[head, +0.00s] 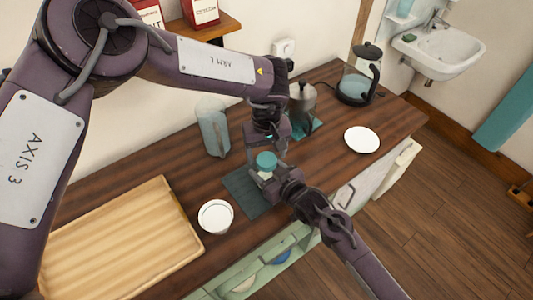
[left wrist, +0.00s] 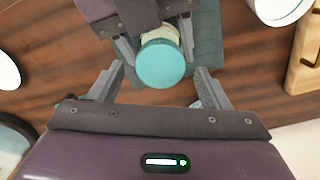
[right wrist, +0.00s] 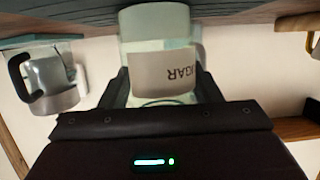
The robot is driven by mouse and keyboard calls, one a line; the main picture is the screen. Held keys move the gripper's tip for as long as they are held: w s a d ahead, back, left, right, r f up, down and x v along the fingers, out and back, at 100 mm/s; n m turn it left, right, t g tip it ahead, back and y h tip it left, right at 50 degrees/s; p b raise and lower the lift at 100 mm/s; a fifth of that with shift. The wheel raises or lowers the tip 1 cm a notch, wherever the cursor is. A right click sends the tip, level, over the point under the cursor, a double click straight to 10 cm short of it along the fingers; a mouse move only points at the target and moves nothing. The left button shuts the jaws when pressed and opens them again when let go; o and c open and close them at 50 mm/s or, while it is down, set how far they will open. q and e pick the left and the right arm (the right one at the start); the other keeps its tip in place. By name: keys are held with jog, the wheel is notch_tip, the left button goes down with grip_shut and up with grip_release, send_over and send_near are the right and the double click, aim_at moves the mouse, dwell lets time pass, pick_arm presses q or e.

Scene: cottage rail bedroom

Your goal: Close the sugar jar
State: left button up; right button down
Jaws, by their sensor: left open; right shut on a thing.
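The sugar jar (head: 265,172) stands on a dark mat (head: 240,187) on the wooden counter. Its round teal lid (head: 266,159) is at the top of the jar; it also shows in the left wrist view (left wrist: 161,63). Whether the lid is fully seated is unclear. My right gripper (head: 272,181) is shut on the jar's body from the front. The right wrist view shows the jar's label (right wrist: 163,73) upside down between its fingers. My left gripper (left wrist: 160,70) is open above the lid, with a finger either side of it and visible gaps.
A white cup (head: 215,217) and a wooden tray (head: 120,240) lie to the left. A glass kettle (head: 357,83) and a white plate (head: 362,139) are to the right.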

pick_arm(q)
notch_tip(320, 180, up, 4)
jog(key=shift+f, duration=0.25)
jog(key=shift+c, duration=0.4)
